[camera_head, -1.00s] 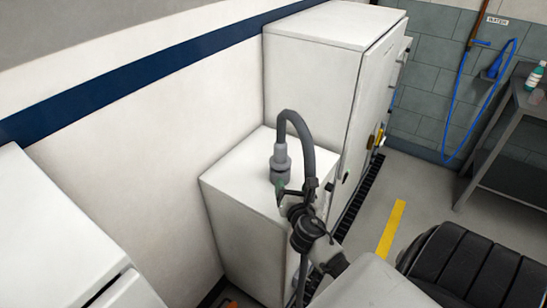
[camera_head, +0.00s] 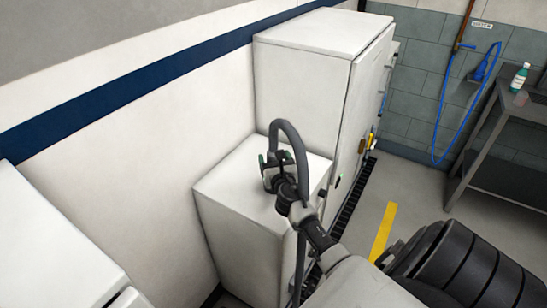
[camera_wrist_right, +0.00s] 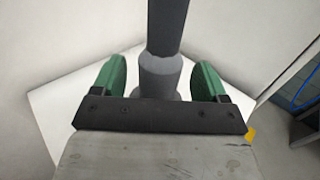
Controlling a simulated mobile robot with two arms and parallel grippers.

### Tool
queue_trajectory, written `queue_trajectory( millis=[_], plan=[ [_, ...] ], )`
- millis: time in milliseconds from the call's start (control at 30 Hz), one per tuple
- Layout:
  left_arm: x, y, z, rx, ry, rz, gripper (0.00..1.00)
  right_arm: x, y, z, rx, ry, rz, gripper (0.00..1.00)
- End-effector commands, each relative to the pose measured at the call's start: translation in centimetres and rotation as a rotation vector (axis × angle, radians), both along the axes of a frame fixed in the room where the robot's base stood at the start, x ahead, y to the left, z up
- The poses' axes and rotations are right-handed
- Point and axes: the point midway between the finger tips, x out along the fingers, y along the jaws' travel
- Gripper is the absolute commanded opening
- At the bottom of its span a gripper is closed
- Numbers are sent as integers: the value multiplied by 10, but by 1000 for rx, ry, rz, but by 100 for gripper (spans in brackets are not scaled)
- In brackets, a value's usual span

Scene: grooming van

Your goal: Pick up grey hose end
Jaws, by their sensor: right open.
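The grey hose end (camera_wrist_right: 160,76) is a light grey cylinder with a darker hose (camera_wrist_right: 167,25) rising from it. In the right wrist view it sits between the two green finger pads of my right gripper (camera_wrist_right: 159,82), with visible gaps on both sides. In the head view the hose (camera_head: 292,132) arches over the low white cabinet (camera_head: 228,190), and its end is hidden behind my right gripper (camera_head: 272,164). My right gripper is open around the hose end. My left gripper does not show.
A tall white cabinet (camera_head: 305,85) stands behind the low one, against the wall. A grey bench (camera_head: 510,130) with a bottle (camera_head: 519,78) stands at the right.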

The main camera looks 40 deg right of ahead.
Motion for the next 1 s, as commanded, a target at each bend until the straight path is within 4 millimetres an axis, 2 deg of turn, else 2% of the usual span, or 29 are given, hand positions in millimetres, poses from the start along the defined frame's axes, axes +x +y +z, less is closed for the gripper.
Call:
queue_trajectory(
  millis=[100,367,767,1000],
  plan=[
    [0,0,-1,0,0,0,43,9,-4,-1,2,0,0,74],
    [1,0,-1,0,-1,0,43,10,-5,-1,1,0,1,72],
    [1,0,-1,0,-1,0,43,10,-5,-1,3,1,0,11],
    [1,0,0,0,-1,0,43,10,-5,2,0,-1,0,10]
  ],
)
